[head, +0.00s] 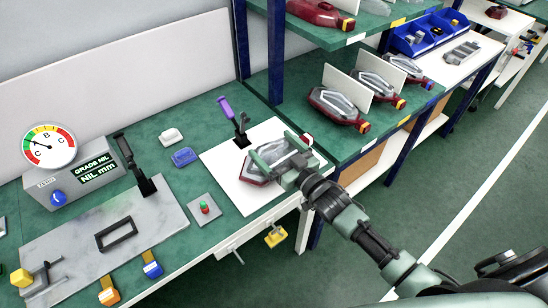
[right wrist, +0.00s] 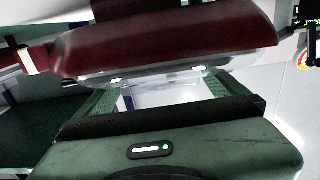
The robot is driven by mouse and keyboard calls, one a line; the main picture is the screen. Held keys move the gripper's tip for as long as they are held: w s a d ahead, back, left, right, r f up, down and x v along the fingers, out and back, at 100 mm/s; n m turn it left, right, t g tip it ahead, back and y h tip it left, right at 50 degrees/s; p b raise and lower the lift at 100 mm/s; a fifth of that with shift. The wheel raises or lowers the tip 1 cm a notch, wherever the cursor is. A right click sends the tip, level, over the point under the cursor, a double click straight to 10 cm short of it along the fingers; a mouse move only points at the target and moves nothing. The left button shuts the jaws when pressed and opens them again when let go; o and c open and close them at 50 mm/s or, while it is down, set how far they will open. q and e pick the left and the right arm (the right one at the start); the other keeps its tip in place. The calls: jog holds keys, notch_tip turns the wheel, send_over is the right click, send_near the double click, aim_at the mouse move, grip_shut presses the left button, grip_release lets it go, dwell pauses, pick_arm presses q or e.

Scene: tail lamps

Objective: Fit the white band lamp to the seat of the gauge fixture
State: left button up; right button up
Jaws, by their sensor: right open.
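The white band lamp (head: 256,176), dark red with a clear lens, lies on the white board at the right end of the bench. In the right wrist view its red body (right wrist: 170,45) spans the top, with a white band (right wrist: 32,60) around its neck at the left. My right gripper (head: 272,163) is open over the lamp and hides part of it. My left gripper is not in view.
A black lever clamp (head: 145,186) stands on the fixture, a purple-handled clamp (head: 235,124) on the white board. A red-green button box (head: 205,208) sits between them. Several lamps stand on the rack (head: 340,105) behind.

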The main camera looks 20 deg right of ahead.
jog(key=c, duration=1.7)
jog(key=shift+r, duration=0.1)
notch_tip(320, 180, up, 20)
jog(key=shift+f, duration=0.1)
